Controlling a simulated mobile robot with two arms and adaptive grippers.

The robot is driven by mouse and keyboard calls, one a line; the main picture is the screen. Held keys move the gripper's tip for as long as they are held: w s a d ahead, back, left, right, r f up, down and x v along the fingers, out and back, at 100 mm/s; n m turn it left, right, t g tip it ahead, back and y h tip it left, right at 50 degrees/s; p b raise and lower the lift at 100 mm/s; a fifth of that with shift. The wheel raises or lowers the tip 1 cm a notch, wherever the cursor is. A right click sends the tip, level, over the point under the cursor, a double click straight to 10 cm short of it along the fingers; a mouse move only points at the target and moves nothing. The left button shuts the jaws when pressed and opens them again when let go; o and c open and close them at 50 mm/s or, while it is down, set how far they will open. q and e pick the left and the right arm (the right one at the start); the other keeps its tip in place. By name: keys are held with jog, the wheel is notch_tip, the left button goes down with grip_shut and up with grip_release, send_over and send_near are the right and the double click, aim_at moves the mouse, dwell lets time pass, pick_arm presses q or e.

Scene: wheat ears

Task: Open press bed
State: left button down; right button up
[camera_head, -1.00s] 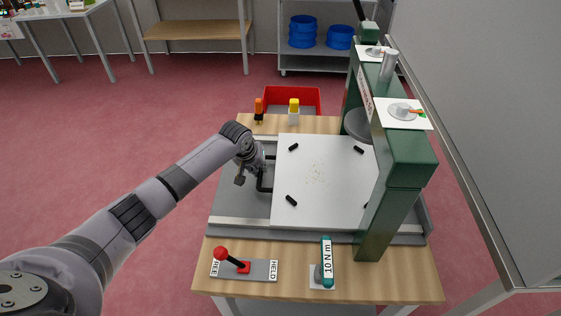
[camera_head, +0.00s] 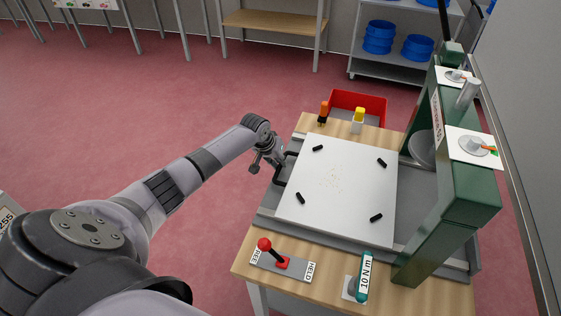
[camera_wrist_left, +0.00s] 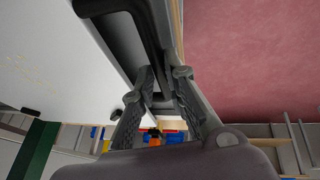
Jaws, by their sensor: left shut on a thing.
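The press bed (camera_head: 340,200) is a white plate with several black pegs and small specks in its middle, lying on a grey base. It is drawn to the left, mostly clear of the green press frame (camera_head: 465,195). A black handle (camera_head: 277,182) stands at its left edge. My left gripper (camera_head: 277,160) is at that handle and shut on it. In the left wrist view, the fingers (camera_wrist_left: 157,105) close around the dark bar, with the white plate beside it. My right gripper is not in view.
A red-knobbed lever (camera_head: 265,244) leans toward the left end of its label plate at the front. A teal 10 N m tool (camera_head: 364,278) stands beside it. Orange (camera_head: 323,112) and yellow (camera_head: 358,119) items and a red crate (camera_head: 372,104) are at the back. Open floor lies left.

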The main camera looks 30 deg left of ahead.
pick_arm(q)
jog(key=c, duration=1.6)
grip_release()
jog(key=shift+r, duration=0.1)
jog(key=v, duration=1.2)
